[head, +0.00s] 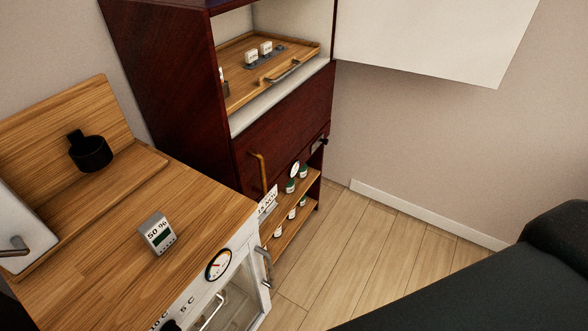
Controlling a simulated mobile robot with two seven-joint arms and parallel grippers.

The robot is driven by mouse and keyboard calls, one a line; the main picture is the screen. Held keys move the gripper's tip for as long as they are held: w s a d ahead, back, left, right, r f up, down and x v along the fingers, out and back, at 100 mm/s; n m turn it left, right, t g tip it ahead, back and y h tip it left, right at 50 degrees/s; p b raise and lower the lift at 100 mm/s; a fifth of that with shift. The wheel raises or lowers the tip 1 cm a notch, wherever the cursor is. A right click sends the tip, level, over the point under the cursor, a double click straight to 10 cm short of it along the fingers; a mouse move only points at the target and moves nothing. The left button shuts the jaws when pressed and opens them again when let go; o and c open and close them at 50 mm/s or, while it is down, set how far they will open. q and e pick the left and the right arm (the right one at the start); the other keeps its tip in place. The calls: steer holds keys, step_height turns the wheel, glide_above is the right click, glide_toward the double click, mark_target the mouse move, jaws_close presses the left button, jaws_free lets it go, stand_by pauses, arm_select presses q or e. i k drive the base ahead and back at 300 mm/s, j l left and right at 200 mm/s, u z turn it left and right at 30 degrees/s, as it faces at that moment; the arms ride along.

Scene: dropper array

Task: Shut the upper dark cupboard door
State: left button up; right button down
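The dark red-brown cupboard (165,85) stands against the wall at the upper middle of the head view. Its upper compartment is open. A large pale panel (430,35), which looks like the upper door seen from its inner side, stands swung out to the right of the opening. Its top is cut off by the frame, and no handle shows on it. Inside the compartment is a wooden tray (240,88) with a metal handle and two small white items on a grey base. Neither of my grippers is in view.
Below the cupboard's closed lower panel (285,130), shelves hold several jars. A dark rounded mass (480,285) covers the lower right. Bare floor (350,240) lies between.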

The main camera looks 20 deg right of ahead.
mark_target(475, 42)
steer(key=i+l+z, duration=0.1)
steer(key=l, duration=0.35)
steer(key=i+l, duration=0.2)
steer(key=l, duration=0.25)
steer(key=i+l+z, duration=0.15)
steer(key=l, duration=0.3)
steer(key=i+l+z, duration=0.1)
steer(key=l, duration=0.35)
steer(key=i+l+z, duration=0.1)
steer(key=i+l, duration=0.4)
steer(key=l, duration=0.3)
steer(key=i+l+z, duration=0.15)
steer(key=l, duration=0.3)
steer(key=i, duration=0.05)
